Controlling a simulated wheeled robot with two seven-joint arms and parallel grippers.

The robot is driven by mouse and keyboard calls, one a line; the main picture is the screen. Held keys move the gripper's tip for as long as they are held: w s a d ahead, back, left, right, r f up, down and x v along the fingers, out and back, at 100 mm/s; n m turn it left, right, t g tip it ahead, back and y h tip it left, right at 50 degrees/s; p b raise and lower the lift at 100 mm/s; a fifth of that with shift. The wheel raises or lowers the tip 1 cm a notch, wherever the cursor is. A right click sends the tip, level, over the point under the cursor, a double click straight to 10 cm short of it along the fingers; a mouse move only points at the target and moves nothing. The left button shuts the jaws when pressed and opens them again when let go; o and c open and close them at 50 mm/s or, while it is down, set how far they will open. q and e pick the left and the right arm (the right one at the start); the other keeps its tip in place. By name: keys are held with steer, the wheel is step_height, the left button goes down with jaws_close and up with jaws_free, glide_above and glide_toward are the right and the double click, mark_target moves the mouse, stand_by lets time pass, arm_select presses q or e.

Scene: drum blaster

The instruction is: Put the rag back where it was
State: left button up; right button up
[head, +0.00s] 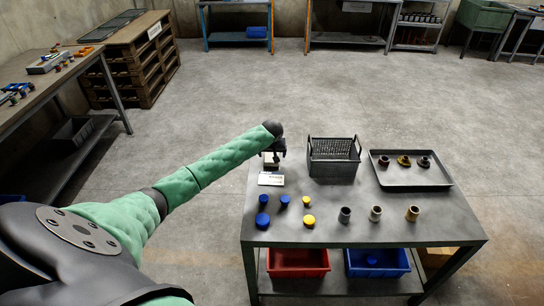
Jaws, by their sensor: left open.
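I cannot make out a rag clearly in the head view. My left arm, in a green quilted sleeve, reaches from the lower left to the back left corner of the grey table (330,229). My left gripper (271,158) points down there and is open. A small pale thing shows at its fingers, too small to tell whether it is cloth or part of the gripper. A white card with print (271,180) lies on the table just in front of the gripper. My right gripper is out of view.
A black basket (334,169) stands right of the gripper. A dark tray (411,181) holds three flanged parts. Blue caps (262,221), yellow caps (309,221) and three fittings (376,213) stand in front. A red bin (298,262) and blue bin (377,262) sit below.

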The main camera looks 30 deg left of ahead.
arm_select(q)
steer(key=b+v, duration=0.1)
steer(key=v, duration=0.9)
steer(key=shift+r+b, duration=0.15)
steer(key=shift+b, duration=0.2)
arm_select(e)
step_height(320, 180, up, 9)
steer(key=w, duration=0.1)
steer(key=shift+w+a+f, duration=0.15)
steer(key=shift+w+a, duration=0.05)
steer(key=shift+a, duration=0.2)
